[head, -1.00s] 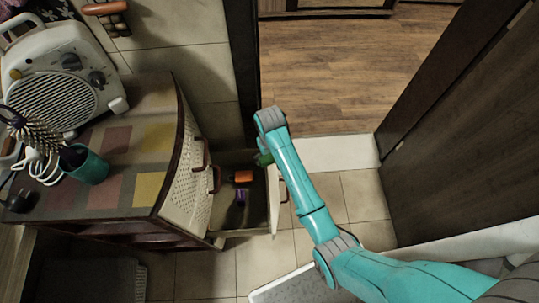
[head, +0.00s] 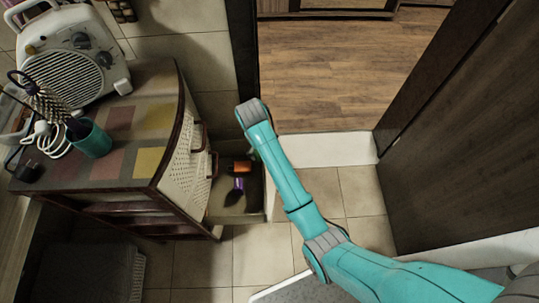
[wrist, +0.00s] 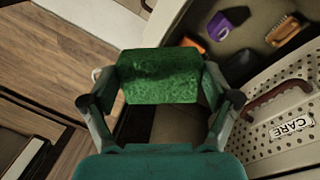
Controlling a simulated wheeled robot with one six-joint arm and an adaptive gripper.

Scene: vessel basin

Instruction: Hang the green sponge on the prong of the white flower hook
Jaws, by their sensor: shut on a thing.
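The green sponge (wrist: 158,78) is held between the two fingers of my gripper (wrist: 160,84) in the wrist view. It is a dark green textured block with a finger on each short side. In the head view my arm's end is over the far edge of the open drawer, and my forearm hides most of the gripper and sponge. I cannot make out the white flower hook in either current view.
An open drawer (head: 232,207) holds an orange item (head: 241,167) and a purple item (head: 239,186). The cabinet (head: 125,125) carries a white heater (head: 70,65) and a teal cup (head: 90,139) with a brush. A dark door (head: 470,140) stands right. The doorway floor (head: 350,60) is clear.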

